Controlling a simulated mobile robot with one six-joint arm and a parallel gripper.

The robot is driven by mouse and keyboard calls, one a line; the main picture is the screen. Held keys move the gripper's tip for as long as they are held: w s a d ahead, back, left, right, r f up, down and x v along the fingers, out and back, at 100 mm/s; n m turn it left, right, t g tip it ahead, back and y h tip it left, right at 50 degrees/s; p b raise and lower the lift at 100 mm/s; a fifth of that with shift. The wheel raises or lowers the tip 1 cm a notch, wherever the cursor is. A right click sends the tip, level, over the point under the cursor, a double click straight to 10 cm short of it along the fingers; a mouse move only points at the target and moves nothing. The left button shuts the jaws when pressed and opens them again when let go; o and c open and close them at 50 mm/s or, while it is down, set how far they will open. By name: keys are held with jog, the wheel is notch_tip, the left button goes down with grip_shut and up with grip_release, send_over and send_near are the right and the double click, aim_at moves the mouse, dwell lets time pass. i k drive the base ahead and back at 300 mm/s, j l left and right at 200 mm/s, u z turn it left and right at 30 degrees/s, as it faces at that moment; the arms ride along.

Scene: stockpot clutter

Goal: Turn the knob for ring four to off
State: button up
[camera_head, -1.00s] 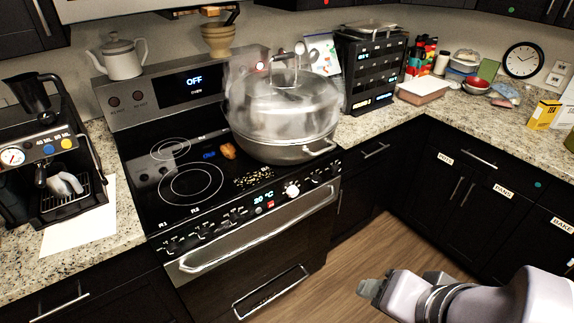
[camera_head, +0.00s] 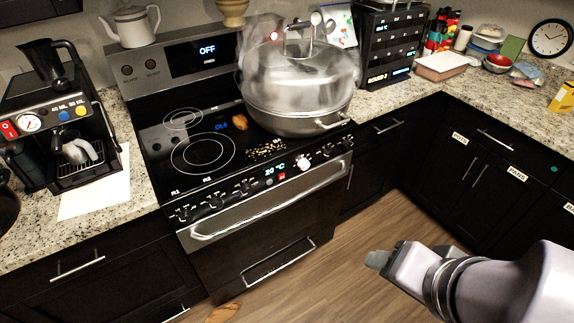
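The black stove (camera_head: 158,150) stands at centre left, with a row of dark knobs (camera_head: 214,200) along its front edge. A white round knob (camera_head: 303,163) is on the right part of that row, and smaller dark knobs are farther right. The labels by the knobs are too small to read fully. A large steamy stockpot (camera_head: 297,105) with a glass lid covers the right rear of the cooktop. My gripper (camera_head: 377,259) is at the lower right, in front of the stove and apart from it. Its finger opening is not clear.
The oven handle (camera_head: 270,205) sticks out below the knobs. A coffee machine (camera_head: 60,130) stands on the left counter. A clock (camera_head: 551,37) and food containers are at the back right.

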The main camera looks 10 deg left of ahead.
aim_at(347, 145)
jog(key=i+u, duration=0.15)
jog(key=i, duration=0.4)
jog(key=i+l+u, duration=0.15)
jog(key=i, duration=0.4)
